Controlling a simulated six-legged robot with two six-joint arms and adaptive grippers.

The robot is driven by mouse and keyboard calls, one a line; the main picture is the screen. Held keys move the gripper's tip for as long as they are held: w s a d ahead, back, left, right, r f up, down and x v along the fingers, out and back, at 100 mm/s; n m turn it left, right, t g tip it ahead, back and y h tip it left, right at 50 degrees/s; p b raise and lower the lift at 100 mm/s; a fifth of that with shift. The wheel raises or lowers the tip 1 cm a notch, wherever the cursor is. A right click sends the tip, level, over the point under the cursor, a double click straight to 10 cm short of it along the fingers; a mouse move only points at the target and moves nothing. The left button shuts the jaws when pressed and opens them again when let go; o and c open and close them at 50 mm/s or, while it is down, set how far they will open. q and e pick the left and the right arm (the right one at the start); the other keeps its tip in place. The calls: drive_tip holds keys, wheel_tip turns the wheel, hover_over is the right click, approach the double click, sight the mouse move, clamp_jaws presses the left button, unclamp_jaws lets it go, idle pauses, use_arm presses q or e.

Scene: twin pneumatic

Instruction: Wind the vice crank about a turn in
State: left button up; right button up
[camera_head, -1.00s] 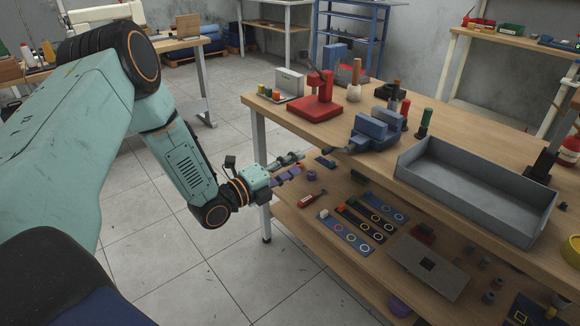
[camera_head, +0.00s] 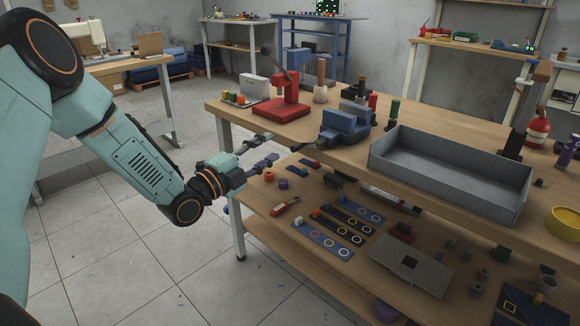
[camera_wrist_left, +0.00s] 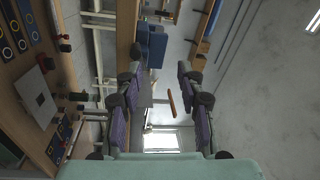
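The blue vice (camera_head: 345,127) stands at the front edge of the workbench, left of the grey tray. A dark part, likely its crank (camera_head: 298,147), sticks out at its left; its shape is too small to make out. My left gripper (camera_head: 272,147) is open and empty, left of the vice and apart from it, just off the bench edge. In the left wrist view the gripper (camera_wrist_left: 159,75) has its fingers spread. An orange-brown stick (camera_wrist_left: 171,103) shows between the fingers; I cannot tell its distance or whether it is the crank handle. My right gripper is not in view.
The grey open tray (camera_head: 450,180) stands on the bench right of the vice. A red press (camera_head: 285,105) stands left of and behind it. The lower shelf holds blue ring boards (camera_head: 322,240) and a grey plate (camera_head: 410,262). The floor (camera_head: 130,260) left of the bench is clear.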

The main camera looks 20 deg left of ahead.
sight(292, 150)
use_arm(q)
drive_tip(key=w+d+f+n+b, duration=0.1)
drive_tip(key=w+n, duration=0.1)
drive_tip(key=n, duration=0.3)
drive_tip(key=w+d+f+n+b, duration=0.1)
drive_tip(key=w+n+b, duration=0.1)
drive_tip(key=n, duration=0.2)
drive_tip(key=w+d+f+n+g+b, duration=0.1)
drive_tip(key=w+n, duration=0.1)
drive_tip(key=n, duration=0.3)
drive_tip(key=shift+d+n, duration=0.15)
drive_tip(key=shift+n, duration=0.15)
drive_tip(key=shift+w+d+r+b, duration=0.2)
drive_tip(key=shift+w+b, duration=0.2)
drive_tip(key=shift+w, duration=0.15)
drive_tip(key=shift+c, duration=0.4)
clamp_jaws()
